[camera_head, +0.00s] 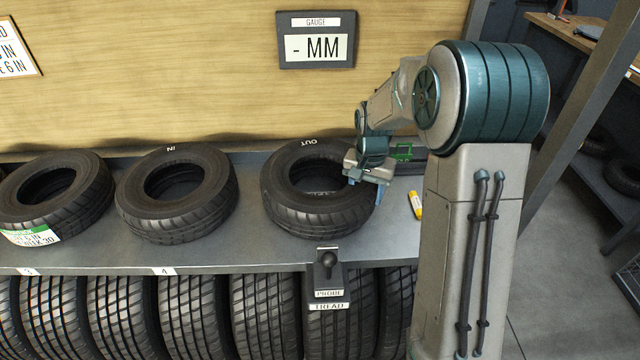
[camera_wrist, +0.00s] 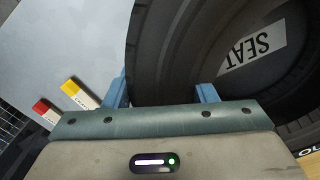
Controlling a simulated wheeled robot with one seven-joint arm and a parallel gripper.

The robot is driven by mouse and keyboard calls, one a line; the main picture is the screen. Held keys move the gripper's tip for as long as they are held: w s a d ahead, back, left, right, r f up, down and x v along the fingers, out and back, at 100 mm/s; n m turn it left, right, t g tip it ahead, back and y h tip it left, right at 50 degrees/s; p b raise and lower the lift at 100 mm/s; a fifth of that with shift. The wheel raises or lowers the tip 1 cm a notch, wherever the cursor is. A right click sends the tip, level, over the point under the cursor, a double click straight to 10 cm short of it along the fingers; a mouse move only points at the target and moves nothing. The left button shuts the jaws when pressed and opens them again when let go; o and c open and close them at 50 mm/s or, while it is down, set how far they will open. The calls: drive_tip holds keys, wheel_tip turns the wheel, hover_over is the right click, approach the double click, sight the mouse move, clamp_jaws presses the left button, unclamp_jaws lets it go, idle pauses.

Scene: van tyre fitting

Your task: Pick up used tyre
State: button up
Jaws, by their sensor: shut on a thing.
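A black tyre (camera_head: 300,215) marked "OUT" lies flat on the grey shelf, the right-hand one of three. My gripper (camera_head: 366,182) is at its right side. In the wrist view, the fingers of my gripper (camera_wrist: 163,92) straddle the wall of the tyre (camera_wrist: 165,50) and are shut on it. A "SEAT" label (camera_wrist: 257,48) shows inside the tyre's ring. In the head view the tyre appears level, and I cannot tell whether it is clear of the shelf.
The "IN" tyre (camera_head: 180,215) and a tyre with a green label (camera_head: 60,205) lie to the left on the shelf (camera_head: 250,255). A probe holder (camera_head: 328,268) stands at the front edge. A yellow item (camera_head: 415,205) lies right of the gripper. Several tyres stand below.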

drive_tip(key=shift+w+r, duration=0.1)
drive_tip(key=shift+r, duration=5)
